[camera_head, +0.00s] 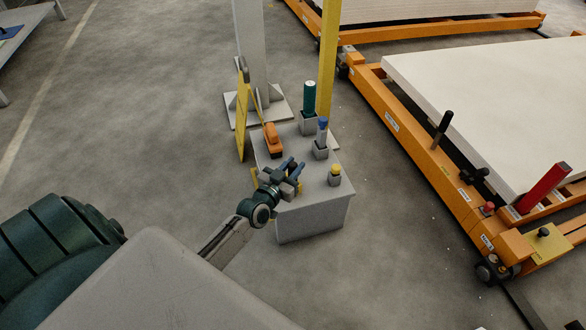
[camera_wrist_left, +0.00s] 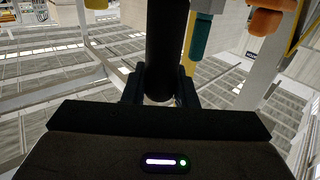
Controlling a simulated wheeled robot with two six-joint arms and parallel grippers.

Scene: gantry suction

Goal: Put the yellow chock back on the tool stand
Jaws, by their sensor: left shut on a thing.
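My left gripper (camera_head: 287,172) is over the near left part of the grey tool stand (camera_head: 312,222). It is shut on a black cylindrical handle (camera_wrist_left: 165,45), which stands between the fingers in the left wrist view. I take this as the handle of the yellow chock; small yellow patches (camera_head: 297,187) show right by the gripper, and the rest is hidden by the fingers. I cannot tell whether the chock touches the stand top. My right gripper is not in view.
On the stand are an orange tool (camera_head: 272,138), a green cylinder (camera_head: 309,97), a blue-topped item (camera_head: 322,130) and a yellow-topped item (camera_head: 335,173). A grey post and yellow post (camera_head: 328,60) rise behind. Orange carts with pale panels (camera_head: 480,90) are at right.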

